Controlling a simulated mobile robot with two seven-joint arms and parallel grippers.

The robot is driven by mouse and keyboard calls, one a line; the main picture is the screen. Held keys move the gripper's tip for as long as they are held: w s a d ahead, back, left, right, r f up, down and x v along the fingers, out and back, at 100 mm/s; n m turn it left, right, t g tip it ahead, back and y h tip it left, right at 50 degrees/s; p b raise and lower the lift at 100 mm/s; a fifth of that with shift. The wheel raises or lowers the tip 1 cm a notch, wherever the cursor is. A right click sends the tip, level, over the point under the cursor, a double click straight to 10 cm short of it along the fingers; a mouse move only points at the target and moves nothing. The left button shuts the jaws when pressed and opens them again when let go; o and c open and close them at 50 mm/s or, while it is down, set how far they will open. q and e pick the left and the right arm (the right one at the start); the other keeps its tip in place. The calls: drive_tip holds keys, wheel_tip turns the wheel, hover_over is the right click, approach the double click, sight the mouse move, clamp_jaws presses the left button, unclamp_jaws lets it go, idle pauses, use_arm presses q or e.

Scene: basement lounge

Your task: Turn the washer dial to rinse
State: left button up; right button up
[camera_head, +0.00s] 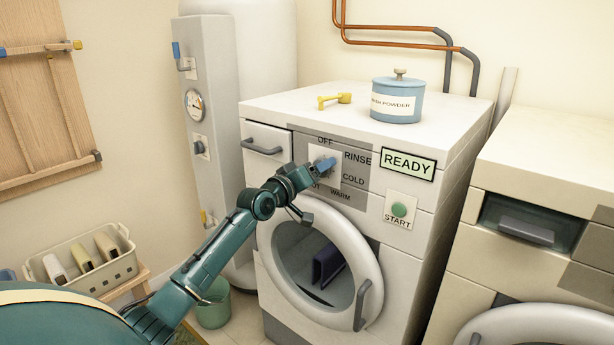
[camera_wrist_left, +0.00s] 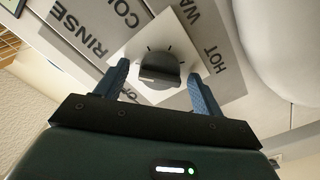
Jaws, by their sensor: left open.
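The washer (camera_head: 285,107) stands ahead with a grey dial panel on its front, marked OFF, RINSE, COLD, WARM and HOT. My left gripper (camera_head: 323,166) is at the dial and hides most of it in the head view. In the wrist view the dark grey dial (camera_wrist_left: 160,68) sits on a white square plate (camera_wrist_left: 150,38). The blue fingers of my left gripper are open, one on each side of the dial, with gaps visible. My right gripper is not in view.
A READY display (camera_head: 408,164) and a green START button (camera_head: 399,209) are right of the dial. The round door (camera_head: 359,252) is below. A washing powder tin (camera_head: 397,100) and a yellow object (camera_head: 335,100) stand on top. A second machine (camera_head: 548,158) is at right.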

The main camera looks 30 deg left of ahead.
use_arm(q)
drive_tip(key=s+a, duration=0.1)
drive_tip(key=s, duration=1.2)
drive_tip(key=shift+r, duration=0.1)
